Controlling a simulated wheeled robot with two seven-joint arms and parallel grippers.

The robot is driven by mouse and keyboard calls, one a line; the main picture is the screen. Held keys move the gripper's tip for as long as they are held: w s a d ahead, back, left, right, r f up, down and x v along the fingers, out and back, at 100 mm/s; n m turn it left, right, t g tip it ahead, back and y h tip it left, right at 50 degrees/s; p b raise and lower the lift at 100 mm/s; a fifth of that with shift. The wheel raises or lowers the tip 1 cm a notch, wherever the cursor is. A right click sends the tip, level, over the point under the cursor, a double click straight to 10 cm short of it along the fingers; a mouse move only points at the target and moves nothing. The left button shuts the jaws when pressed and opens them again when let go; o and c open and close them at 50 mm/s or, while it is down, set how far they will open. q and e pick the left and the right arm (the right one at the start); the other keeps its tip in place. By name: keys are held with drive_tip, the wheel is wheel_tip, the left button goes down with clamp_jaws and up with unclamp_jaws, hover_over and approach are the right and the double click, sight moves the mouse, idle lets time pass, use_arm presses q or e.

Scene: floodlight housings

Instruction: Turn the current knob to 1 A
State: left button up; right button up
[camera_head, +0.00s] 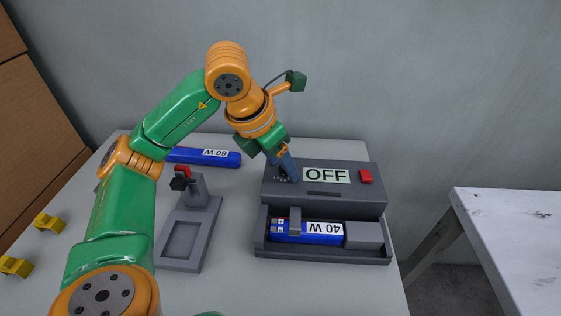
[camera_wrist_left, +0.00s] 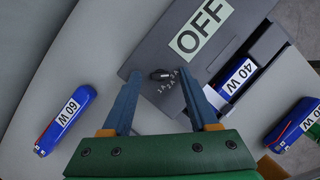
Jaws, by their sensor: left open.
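The grey power unit (camera_head: 372,195) stands on the table, with a display reading OFF (camera_head: 326,176). It also shows in the wrist view (camera_wrist_left: 150,45). Its small black current knob (camera_wrist_left: 160,74) sits on the top face with several small amp marks beside it; which mark it points to is too small to tell. My left gripper (camera_head: 281,178) reaches down over the left end of the unit. In the wrist view its open blue fingers (camera_wrist_left: 159,76) stand on either side of the knob, apart from it. In the head view the fingers hide the knob.
A red button (camera_head: 365,176) is right of the display. A blue 40 W pack (camera_head: 310,232) lies in the front tray (camera_head: 320,254). A blue 60 W pack (camera_head: 220,157) lies behind a grey stand (camera_head: 180,252). Another blue pack (camera_wrist_left: 296,125) shows in the wrist view. Yellow pieces (camera_head: 47,222) lie left.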

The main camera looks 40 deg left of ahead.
use_arm(q)
drive_tip(key=c, duration=0.9)
clamp_jaws()
